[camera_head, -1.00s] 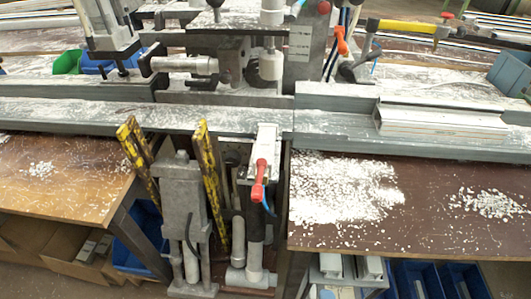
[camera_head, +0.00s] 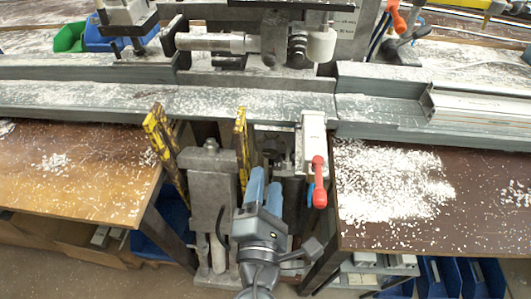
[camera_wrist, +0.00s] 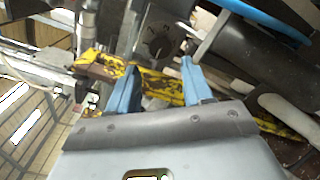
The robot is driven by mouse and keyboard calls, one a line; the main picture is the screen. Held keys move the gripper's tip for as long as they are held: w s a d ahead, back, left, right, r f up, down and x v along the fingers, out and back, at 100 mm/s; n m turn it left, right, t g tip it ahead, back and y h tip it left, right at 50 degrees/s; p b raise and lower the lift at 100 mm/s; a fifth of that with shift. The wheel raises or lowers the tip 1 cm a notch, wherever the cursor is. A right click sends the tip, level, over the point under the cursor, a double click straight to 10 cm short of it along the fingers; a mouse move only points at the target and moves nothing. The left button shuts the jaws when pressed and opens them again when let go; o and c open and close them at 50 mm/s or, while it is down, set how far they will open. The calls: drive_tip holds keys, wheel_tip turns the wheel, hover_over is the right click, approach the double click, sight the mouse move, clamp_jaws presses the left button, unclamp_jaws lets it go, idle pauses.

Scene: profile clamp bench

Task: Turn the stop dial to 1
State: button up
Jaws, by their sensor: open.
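My gripper (camera_head: 266,180) is in front of the clamp unit, between the left yellow-striped uprights and the red-handled lever. Its two blue fingers are open and empty; they also show in the wrist view (camera_wrist: 160,68). Ahead of the fingertips in the wrist view is a small dark grey face (camera_wrist: 158,42) with faint light marks, which looks like the stop dial. Its setting is too blurred to read. The fingers appear apart from it. In the head view I cannot make the dial out clearly.
Yellow-black bars (camera_head: 165,147) stand left of my gripper, by a grey cylinder block (camera_head: 211,170). A red lever (camera_head: 319,183) is close on the right. Brown tabletops with white chips flank the gap. A long grey rail (camera_head: 230,101) runs behind.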

sight(270, 154)
drive_tip(key=w+p, duration=0.1)
drive_tip(key=w, duration=0.6)
drive_tip(key=shift+w+d, duration=0.15)
drive_tip(key=shift+w, duration=0.05)
drive_tip(key=shift+c, duration=0.3)
drive_tip(key=c, duration=0.7)
drive_tip(key=shift+f, duration=0.1)
